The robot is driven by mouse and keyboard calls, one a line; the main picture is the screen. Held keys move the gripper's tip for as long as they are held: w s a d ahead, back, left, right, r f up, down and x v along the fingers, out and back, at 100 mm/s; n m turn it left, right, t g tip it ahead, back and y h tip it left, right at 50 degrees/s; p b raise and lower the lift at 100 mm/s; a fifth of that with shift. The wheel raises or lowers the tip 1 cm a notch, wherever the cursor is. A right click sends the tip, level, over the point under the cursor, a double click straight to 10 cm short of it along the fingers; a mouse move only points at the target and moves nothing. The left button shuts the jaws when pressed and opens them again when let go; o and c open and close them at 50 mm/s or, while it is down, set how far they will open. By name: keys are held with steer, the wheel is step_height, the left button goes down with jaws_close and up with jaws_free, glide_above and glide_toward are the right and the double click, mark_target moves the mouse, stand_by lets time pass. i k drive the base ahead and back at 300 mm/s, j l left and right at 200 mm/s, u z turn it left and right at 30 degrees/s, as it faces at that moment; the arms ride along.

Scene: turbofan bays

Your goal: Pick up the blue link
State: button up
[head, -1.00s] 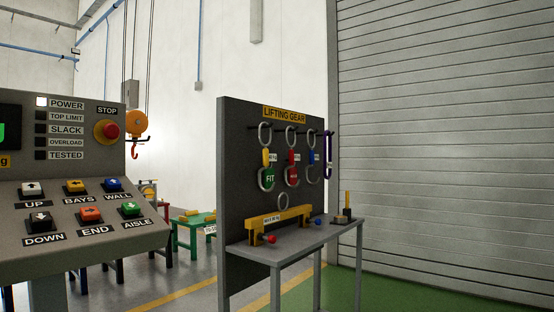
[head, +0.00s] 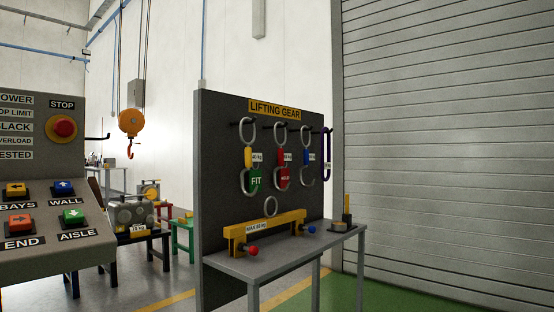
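The blue link (head: 307,155) hangs from a hook on the dark lifting gear board, on the right side of the row. A label partly covers or adjoins it, and its metal rings show above and below. To its left hang a red link (head: 281,156) with a red tag and a yellow link (head: 248,157) with a green "FIT" tag (head: 256,180). A purple sling (head: 326,156) hangs at the board's right edge, close to the blue link. My gripper is not in view.
A grey table (head: 270,262) stands before the board, bearing a yellow beam (head: 268,230) with red and blue knobs. The control console (head: 40,205) fills the left. An orange hoist (head: 131,122) hangs behind. Green floor (head: 385,298) is open at the right.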

mark_target(307, 157)
steer(key=i+l, duration=0.45)
steer(key=l, duration=0.25)
steer(key=u, duration=0.4)
steer(key=i+l+u, duration=0.25)
steer(key=u, duration=0.2)
steer(key=i+l+u, duration=0.15)
steer(key=l+u, duration=0.3)
steer(key=i+l+u, duration=0.1)
steer(key=l+u, duration=0.35)
